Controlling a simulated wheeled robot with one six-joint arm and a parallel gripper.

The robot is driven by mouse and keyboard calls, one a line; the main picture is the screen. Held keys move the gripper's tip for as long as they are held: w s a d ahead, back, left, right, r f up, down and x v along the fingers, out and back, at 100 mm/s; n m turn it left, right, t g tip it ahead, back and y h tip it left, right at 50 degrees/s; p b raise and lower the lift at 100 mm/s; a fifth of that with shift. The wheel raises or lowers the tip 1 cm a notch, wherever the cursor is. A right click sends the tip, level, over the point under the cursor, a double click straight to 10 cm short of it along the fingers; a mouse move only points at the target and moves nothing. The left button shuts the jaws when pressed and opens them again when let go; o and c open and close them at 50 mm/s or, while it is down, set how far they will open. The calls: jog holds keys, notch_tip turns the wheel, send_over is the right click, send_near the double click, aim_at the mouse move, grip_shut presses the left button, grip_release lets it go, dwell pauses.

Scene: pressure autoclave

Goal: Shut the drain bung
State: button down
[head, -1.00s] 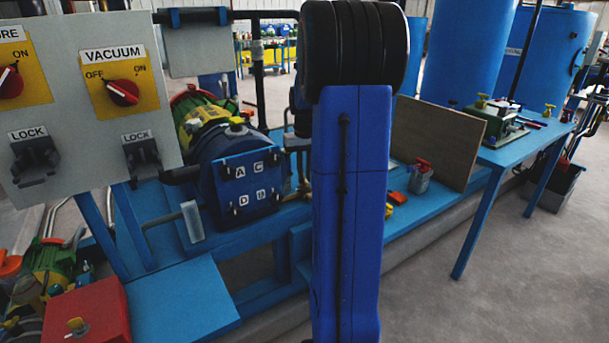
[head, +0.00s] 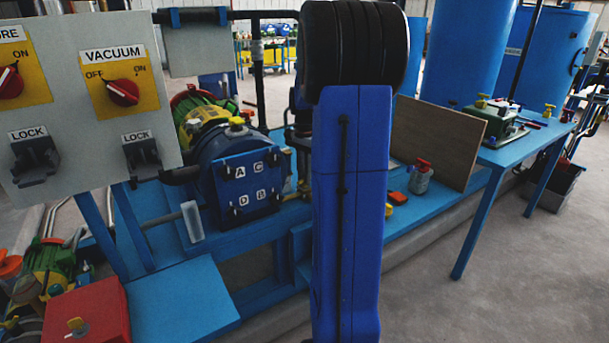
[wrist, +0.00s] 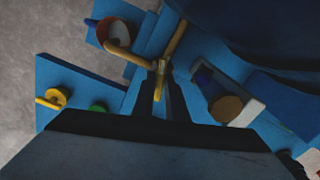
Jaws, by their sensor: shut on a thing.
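In the wrist view, my gripper (wrist: 160,88) has its two dark fingers close together around a small yellow piece (wrist: 160,68). The piece stands at a junction of brass-coloured pipes, with one pipe (wrist: 174,40) running up and another (wrist: 122,52) curving left. It may be the drain bung's handle, but the dim view does not settle this, nor whether the bung is open or shut. In the head view, my blue arm stands in front of the work area and hides the gripper and the held piece.
A blue pump housing (head: 247,188) stands left of my arm, with a vacuum switch panel (head: 122,90) nearer. A red box (head: 85,315) is at lower left. A wooden board (head: 435,140) and a bottle with a red top (head: 421,180) stand right.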

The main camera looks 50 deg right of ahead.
jog(key=shift+m, duration=1.6)
jog(key=shift+r, duration=0.1)
jog(key=c, duration=1.8)
grip_release()
jog(key=shift+o, duration=0.2)
notch_tip(320, 180, up, 17)
jog(key=shift+r, duration=0.15)
